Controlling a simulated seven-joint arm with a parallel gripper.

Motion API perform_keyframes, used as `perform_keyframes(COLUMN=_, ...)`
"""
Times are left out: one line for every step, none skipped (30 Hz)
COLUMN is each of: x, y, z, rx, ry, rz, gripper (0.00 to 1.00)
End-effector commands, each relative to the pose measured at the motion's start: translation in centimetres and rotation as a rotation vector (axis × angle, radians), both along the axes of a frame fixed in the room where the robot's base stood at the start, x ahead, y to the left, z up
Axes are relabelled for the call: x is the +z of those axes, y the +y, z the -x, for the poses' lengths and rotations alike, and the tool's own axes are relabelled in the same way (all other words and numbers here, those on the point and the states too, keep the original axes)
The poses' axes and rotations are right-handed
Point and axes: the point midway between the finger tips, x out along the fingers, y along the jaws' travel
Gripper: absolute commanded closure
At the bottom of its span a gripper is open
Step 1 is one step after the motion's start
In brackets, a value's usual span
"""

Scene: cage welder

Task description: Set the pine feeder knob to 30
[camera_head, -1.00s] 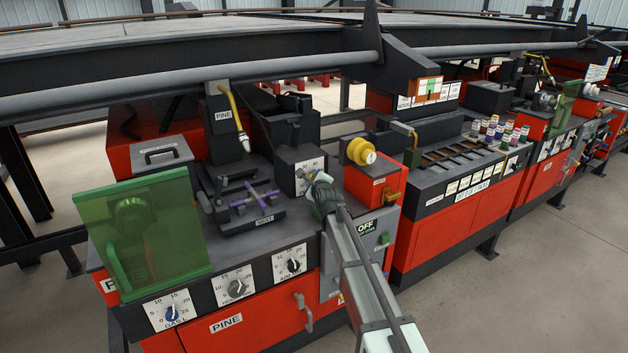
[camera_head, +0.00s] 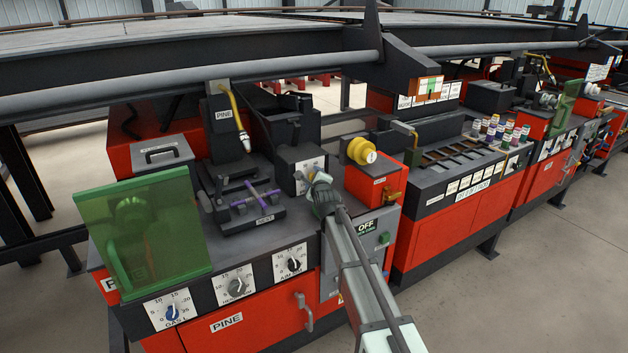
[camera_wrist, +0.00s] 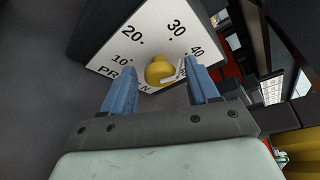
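The yellow feeder knob (camera_wrist: 160,70) sits on a white dial plate (camera_wrist: 128,62) marked 10, 20, 30 and 40. I see gaps on both sides, and cannot tell how deep the knob lies between the fingers. In the head view my gripper (camera_head: 322,190) is at the grey dial box (camera_head: 295,160), hiding the knob.
A purple part (camera_head: 258,200) lies on the dark fixture left of the dial box. A red box with a yellow knob (camera_head: 361,151) stands close at the right. A green shield (camera_head: 140,235) and more dials (camera_head: 236,286) are at the front left. A panel marked OFF (camera_head: 365,228) lies beside my arm.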

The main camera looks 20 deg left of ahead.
Motion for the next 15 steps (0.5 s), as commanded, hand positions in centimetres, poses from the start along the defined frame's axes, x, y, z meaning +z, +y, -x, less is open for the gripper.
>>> perform_keyframes(x=0.0, y=0.0, z=0.0, rx=0.000, ry=0.000, rz=0.000, gripper=0.37)
perform_keyframes(x=0.0, y=0.0, z=0.0, rx=0.000, ry=0.000, rz=0.000, gripper=0.37)
perform_keyframes(x=0.0, y=0.0, z=0.0, rx=0.000, ry=0.000, rz=0.000, gripper=0.37)
perform_keyframes(x=0.0, y=0.0, z=0.0, rx=0.000, ry=0.000, rz=0.000, gripper=0.37)
perform_keyframes(x=0.0, y=0.0, z=0.0, rx=0.000, ry=0.000, rz=0.000, gripper=0.37)
perform_keyframes(x=0.0, y=0.0, z=0.0, rx=0.000, ry=0.000, rz=0.000, gripper=0.37)
perform_keyframes(x=0.0, y=0.0, z=0.0, rx=0.000, ry=0.000, rz=0.000, gripper=0.37)
perform_keyframes(x=0.0, y=0.0, z=0.1, rx=0.000, ry=0.000, rz=0.000, gripper=0.37)
perform_keyframes(x=0.0, y=0.0, z=0.1, rx=0.000, ry=0.000, rz=0.000, gripper=0.37)
perform_keyframes(x=0.0, y=-0.1, z=0.2, rx=0.000, ry=0.000, rz=0.000, gripper=0.37)
perform_keyframes(x=0.0, y=-0.1, z=0.3, rx=0.000, ry=0.000, rz=0.000, gripper=0.37)
perform_keyframes(x=0.1, y=-0.2, z=0.5, rx=0.000, ry=0.000, rz=0.000, gripper=0.37)
perform_keyframes(x=0.1, y=-0.3, z=0.6, rx=0.000, ry=0.000, rz=0.000, gripper=0.37)
perform_keyframes(x=0.1, y=-0.4, z=0.8, rx=0.000, ry=0.000, rz=0.000, gripper=0.37)
perform_keyframes(x=0.2, y=-0.5, z=1.2, rx=0.000, ry=0.000, rz=0.000, gripper=0.37)
